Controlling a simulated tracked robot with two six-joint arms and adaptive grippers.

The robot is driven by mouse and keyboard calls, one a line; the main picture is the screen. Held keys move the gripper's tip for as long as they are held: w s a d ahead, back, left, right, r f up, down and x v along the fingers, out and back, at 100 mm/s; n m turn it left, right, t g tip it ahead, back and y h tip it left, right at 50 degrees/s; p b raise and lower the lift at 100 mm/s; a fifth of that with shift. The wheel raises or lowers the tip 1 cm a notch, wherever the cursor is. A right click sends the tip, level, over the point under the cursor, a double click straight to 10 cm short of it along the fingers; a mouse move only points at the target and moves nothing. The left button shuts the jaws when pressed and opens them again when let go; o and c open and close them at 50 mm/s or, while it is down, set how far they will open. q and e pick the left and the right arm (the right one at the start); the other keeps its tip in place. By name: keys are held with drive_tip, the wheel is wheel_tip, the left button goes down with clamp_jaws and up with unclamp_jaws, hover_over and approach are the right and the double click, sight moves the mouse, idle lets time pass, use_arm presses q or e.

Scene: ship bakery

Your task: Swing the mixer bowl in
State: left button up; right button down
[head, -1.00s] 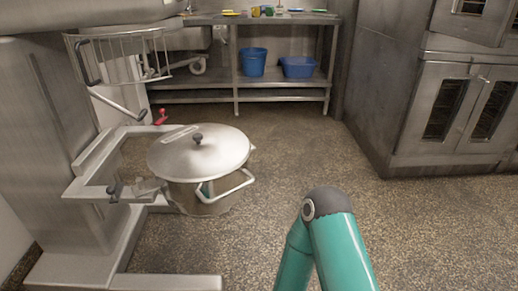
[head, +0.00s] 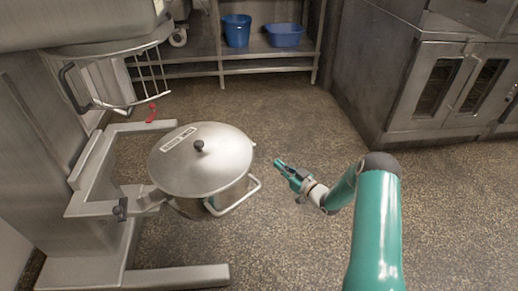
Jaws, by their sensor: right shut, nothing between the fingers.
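The mixer bowl (head: 203,204) is a steel pot with a lid (head: 210,165) that has a black knob. It sits out to the right of the mixer column (head: 40,140), beside the bowl arms (head: 95,208). A curved bar handle (head: 238,198) sticks out on its right side. My right gripper (head: 279,165) is shut and empty, to the right of the bowl and apart from it, pointing left toward it. My left gripper is not in view.
A wire guard (head: 120,80) hangs from the mixer head above the bowl. A red-knobbed lever (head: 153,112) is behind the bowl. An oven (head: 425,95) stands at the right. A shelf with blue tubs (head: 237,30) is at the back. The floor between is clear.

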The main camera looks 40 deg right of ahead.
drive_tip(key=w+a+b, duration=0.1)
drive_tip(key=w, duration=0.9)
drive_tip(key=shift+w, duration=0.4)
